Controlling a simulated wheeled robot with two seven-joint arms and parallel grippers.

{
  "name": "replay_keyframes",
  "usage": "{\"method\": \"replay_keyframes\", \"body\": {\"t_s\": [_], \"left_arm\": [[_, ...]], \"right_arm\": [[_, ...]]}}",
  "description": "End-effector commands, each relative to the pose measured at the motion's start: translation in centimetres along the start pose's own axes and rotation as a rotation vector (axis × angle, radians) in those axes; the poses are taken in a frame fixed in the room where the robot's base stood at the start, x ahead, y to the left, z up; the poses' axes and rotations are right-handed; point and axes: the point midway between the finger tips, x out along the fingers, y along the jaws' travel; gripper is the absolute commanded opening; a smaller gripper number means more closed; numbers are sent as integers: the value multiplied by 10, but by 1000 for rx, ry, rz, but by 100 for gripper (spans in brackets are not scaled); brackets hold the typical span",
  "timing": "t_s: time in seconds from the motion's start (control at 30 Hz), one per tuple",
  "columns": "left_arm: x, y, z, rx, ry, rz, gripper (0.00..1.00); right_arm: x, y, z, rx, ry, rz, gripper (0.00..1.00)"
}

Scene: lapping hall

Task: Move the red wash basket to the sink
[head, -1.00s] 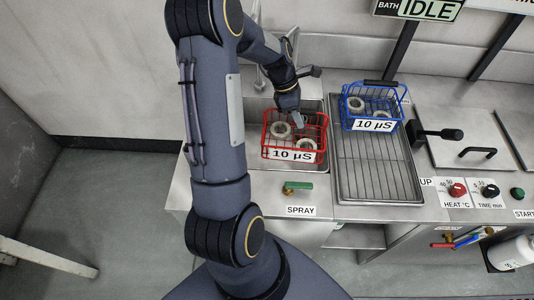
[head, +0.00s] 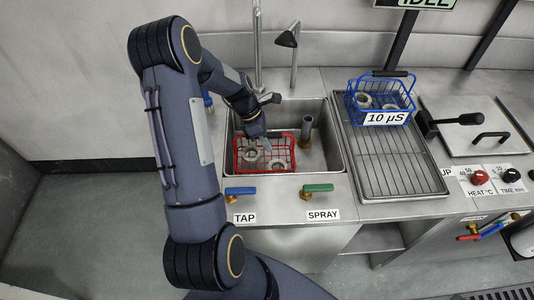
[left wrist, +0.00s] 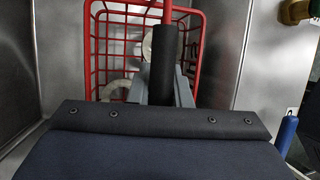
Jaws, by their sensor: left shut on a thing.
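The red wash basket (head: 265,160) is inside the sink (head: 334,150), in its left part, with metal rings in it. In the left wrist view its red wire frame (left wrist: 197,50) fills the upper middle. My left gripper (head: 262,134) reaches down into the sink and is shut on the basket's dark handle (left wrist: 163,60). Whether the basket touches the sink floor I cannot tell. My right gripper is in neither view.
A metal standpipe (head: 307,130) rises in the sink right of the basket. A blue basket (head: 362,108) labelled 10 µS stands on the grated drainboard (head: 385,165). Blue TAP (head: 240,191) and green SPRAY (head: 317,188) levers sit on the front edge. A faucet (head: 258,50) stands behind.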

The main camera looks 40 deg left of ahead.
Motion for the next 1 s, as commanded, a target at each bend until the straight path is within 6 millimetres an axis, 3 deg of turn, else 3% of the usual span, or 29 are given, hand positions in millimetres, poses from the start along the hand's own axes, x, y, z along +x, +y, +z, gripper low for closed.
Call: {"method": "replay_keyframes", "body": {"t_s": [0.53,0.93,0.97,1.0], "left_arm": [[46,10,-18,0,-1,0,0],[52,12,-21,2,-2,2,0],[53,12,-22,1,0,1,19],[52,11,-22,1,0,1,24]], "right_arm": [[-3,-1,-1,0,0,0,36],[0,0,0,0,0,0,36],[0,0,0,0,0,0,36],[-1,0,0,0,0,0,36]]}}
